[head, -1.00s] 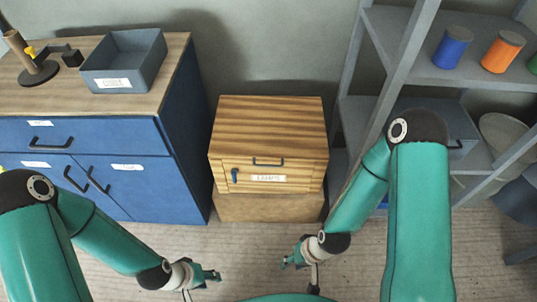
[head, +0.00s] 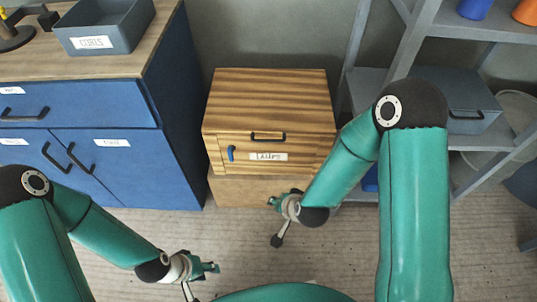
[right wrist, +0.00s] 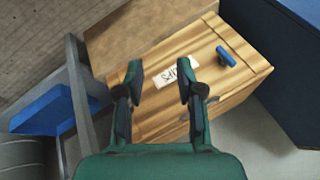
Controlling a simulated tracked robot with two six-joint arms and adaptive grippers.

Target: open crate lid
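The wooden crate (head: 267,108) has a striped lid, a dark handle (head: 267,136) on its front, a blue latch (head: 231,153) and a white label reading "LAMPS" (head: 268,157). Its lid is closed. In the right wrist view the crate (right wrist: 235,85) lies ahead, with the blue latch (right wrist: 226,56) beyond the fingers and the label partly behind one finger. My right gripper (right wrist: 157,75) is open and empty, in front of the crate and apart from it. My left gripper (head: 213,267) is low over the floor, left of the crate's front; its fingers are too small to judge.
The crate stands on a plain wooden box (head: 240,192). A blue cabinet (head: 175,110) with a grey bin (head: 105,35) on top is to the left. A grey shelf (head: 470,55) with a grey box (head: 472,108) is to the right. The floor in front is clear.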

